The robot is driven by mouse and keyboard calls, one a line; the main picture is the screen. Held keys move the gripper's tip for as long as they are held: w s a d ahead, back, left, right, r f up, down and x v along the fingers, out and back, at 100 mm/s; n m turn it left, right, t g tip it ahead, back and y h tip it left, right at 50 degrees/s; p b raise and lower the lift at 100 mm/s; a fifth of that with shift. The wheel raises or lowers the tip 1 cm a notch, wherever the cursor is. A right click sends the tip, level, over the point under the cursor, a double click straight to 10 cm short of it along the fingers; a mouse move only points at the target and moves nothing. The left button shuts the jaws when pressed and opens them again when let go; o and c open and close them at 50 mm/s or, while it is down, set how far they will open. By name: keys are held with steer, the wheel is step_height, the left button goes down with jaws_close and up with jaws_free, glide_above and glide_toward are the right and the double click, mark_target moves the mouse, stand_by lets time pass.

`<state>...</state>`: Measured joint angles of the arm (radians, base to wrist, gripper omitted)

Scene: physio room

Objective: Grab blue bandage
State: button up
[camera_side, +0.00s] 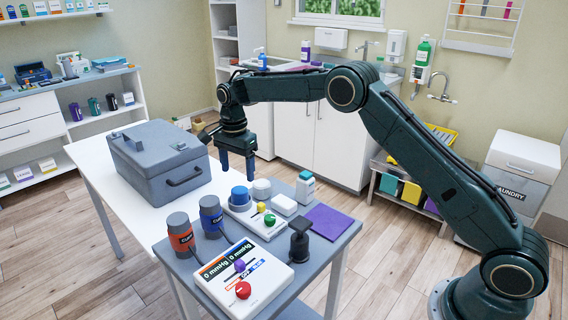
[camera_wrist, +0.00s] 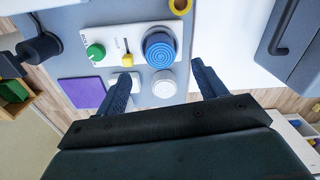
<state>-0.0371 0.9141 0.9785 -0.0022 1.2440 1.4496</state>
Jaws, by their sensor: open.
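The blue bandage (camera_side: 240,196) is a rolled blue coil standing at the edge of a white board with coloured knobs (camera_side: 268,226). In the wrist view the blue bandage (camera_wrist: 160,46) shows its spiral top, just beyond the fingertips. A white roll (camera_side: 262,187) stands beside it and also shows in the wrist view (camera_wrist: 164,86), between the fingers. My gripper (camera_side: 238,174) points down above the rolls, open and empty. In the wrist view its two fingers (camera_wrist: 161,72) are spread wide. Nothing hides the bandage there.
A grey case (camera_side: 158,160) stands on the white table (camera_side: 92,160) at left.

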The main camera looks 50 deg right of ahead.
mark_target(239, 190)
steer(key=shift+f, duration=1.05)
steer(key=shift+f, duration=0.1)
steer(key=shift+a+f, duration=0.15)
steer(key=shift+f, duration=2.35)
steer(key=shift+c, duration=0.2)
steer(key=c, duration=1.1)
steer(key=shift+r, duration=0.1)
step_height(239, 190, up, 20)
